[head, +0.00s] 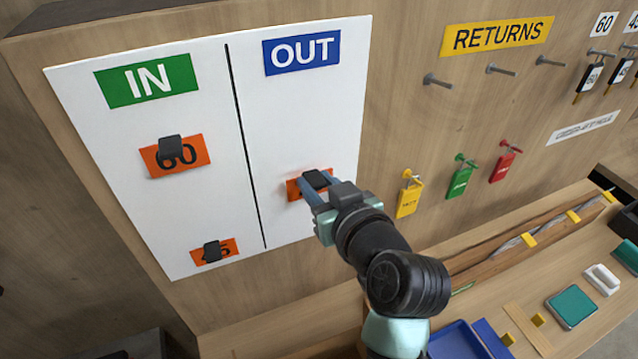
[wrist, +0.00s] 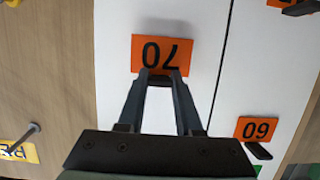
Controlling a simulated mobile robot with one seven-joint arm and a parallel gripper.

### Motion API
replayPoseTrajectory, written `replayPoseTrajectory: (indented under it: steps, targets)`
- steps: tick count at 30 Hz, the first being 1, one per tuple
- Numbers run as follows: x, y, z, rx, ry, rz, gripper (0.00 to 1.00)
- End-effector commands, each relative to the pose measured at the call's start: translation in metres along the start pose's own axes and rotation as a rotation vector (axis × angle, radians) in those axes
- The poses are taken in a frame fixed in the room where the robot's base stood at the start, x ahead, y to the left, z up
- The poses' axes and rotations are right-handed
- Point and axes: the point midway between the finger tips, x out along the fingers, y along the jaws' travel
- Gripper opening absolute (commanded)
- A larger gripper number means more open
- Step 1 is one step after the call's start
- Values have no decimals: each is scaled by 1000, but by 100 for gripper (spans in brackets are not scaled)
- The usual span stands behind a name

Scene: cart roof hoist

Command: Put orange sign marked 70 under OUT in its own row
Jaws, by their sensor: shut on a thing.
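The orange sign marked 70 (head: 294,189) lies against the white board under the blue OUT header (head: 302,53), right of the black divider line. In the wrist view the same sign (wrist: 162,50) shows upside down with its number clear. My gripper (head: 316,182) is shut on the sign's black magnet block (wrist: 160,80). In the head view my fingers hide much of the number. The sign's height is between the rows of the orange 60 sign (head: 190,158) and the lower orange sign (head: 228,250), both under the green IN header (head: 148,81).
Right of the board, yellow (head: 409,199), green (head: 459,182) and red (head: 503,166) tags hang on hooks. Bare pegs (head: 437,81) stick out below the RETURNS label (head: 497,36). A bench with a blue tray (head: 458,342) lies below. The OUT column is clear above the sign.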

Motion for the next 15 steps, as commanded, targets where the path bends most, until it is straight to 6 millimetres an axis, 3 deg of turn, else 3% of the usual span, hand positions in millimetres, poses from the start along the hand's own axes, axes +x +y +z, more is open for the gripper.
replayPoseTrajectory:
  steps: [15]
  targets:
    - [3,0,-1,0,0,0,0]
